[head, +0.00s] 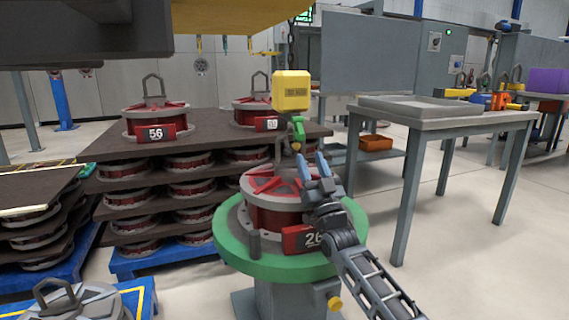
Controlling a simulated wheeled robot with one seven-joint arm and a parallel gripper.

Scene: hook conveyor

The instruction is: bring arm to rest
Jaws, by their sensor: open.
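My gripper (314,168) is open, with its two blue-grey fingers pointing up. It is in front of the upper right part of a red and grey drum (268,213) tagged 26. The drum sits on a round green-topped stand (235,258). A yellow hoist block (291,91) with a green hook (297,130) hangs above the drum, just above and left of my fingertips. I see nothing between the fingers. My arm reaches in from the lower right and hides part of the drum's right side. Whether the hook touches the drum's lifting loop I cannot tell.
Stacked pallets of drums stand behind left, with the drum tagged 56 (157,120) on top. A grey table (447,122) with a shallow tray stands at right. An orange bin (375,142) is on a low shelf. The floor at right (470,260) is clear.

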